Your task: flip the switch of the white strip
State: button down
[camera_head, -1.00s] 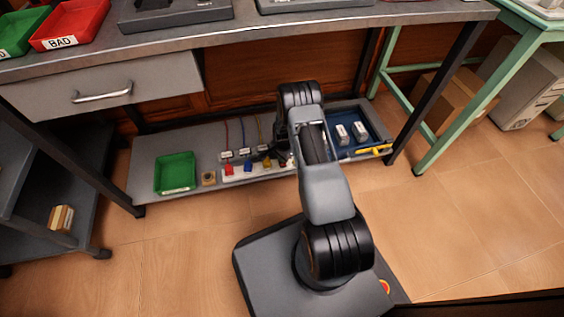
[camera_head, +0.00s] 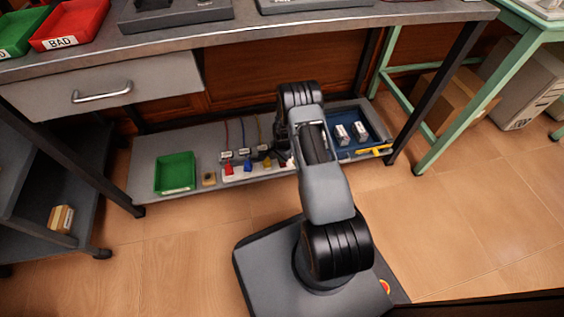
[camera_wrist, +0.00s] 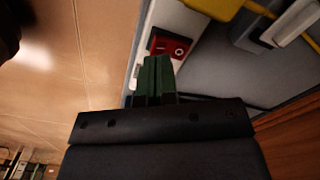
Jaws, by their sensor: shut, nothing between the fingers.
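The white strip (camera_head: 240,173) lies on the low shelf in the head view, with red, blue and yellow plugs in it. Its right end is hidden behind my arm. In the wrist view, part of the white strip (camera_wrist: 146,42) shows with a red switch (camera_wrist: 180,47) at its end. My gripper (camera_wrist: 158,62) is shut and empty, its green fingertips pointing at the strip right beside the red switch. I cannot tell whether they touch it. The head view hides the fingertips behind my arm.
A green tray (camera_head: 175,173) and a small wooden block (camera_head: 208,179) lie left of the strip. A blue tray (camera_head: 345,150) with white blocks and a yellow-handled tool (camera_head: 374,151) lie to the right. The tabletop (camera_head: 240,28) overhangs the shelf.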

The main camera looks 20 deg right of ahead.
jog(key=shift+f+b, duration=1.1)
jog(key=shift+f, duration=0.2)
dwell(0.7)
jog(key=shift+r, duration=0.1)
jog(key=shift+r+p, duration=2.4)
jog(key=shift+r, duration=1.1)
jog(key=shift+f, duration=0.1)
